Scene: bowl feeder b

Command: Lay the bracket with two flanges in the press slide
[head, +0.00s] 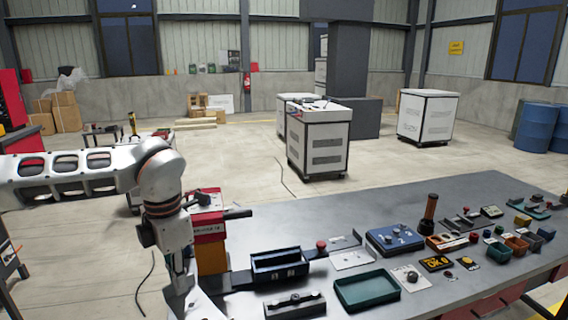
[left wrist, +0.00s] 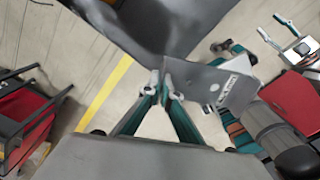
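My left gripper (left wrist: 161,82) has its teal-sided fingers brought together at the tips in the left wrist view. A thin grey sheet-metal bracket (left wrist: 202,84) starts at the fingertips and extends right. It has a round hole and a bent flange with a pale label; its other flange is not clear. In the head view my left gripper (head: 180,282) points down at the bench's left end, beside the red press (head: 208,222), and its fingertips are hard to make out. The press slide cannot be told clearly; the arm covers part of that area. My right gripper is out of view.
Several small parts crowd the right end. The bench's back middle is clear.

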